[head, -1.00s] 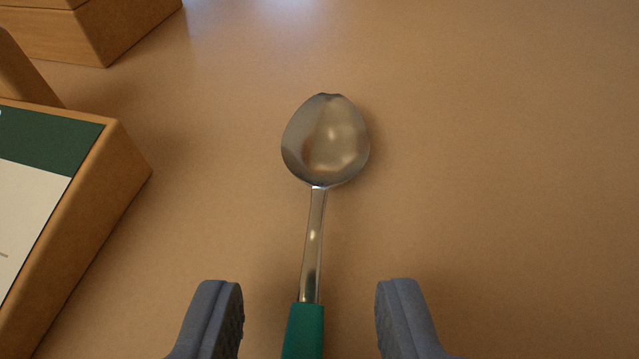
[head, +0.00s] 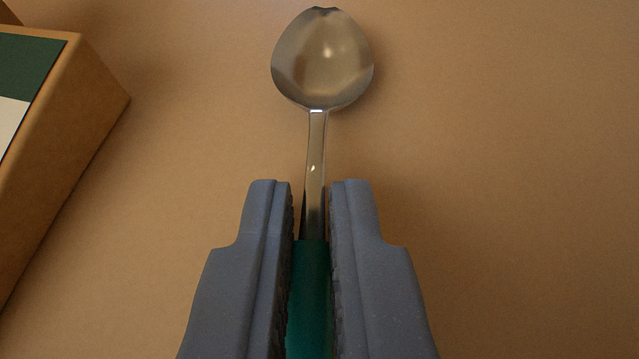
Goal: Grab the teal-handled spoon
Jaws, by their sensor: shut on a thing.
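The teal-handled spoon (head: 323,58) lies with its metal bowl pointing away from me, at the top middle of the head view. Its thin metal neck runs down to the teal handle (head: 309,300). My gripper (head: 311,195) is shut on the spoon, with one grey finger on each side of the handle's upper end and the lower neck. The rest of the handle runs out of the bottom of the picture. I cannot tell whether the spoon still touches the tan surface.
A wooden box-like thing (head: 75,120) with a green and white top stands at the left edge. The tan surface (head: 520,180) to the right of the spoon is clear.

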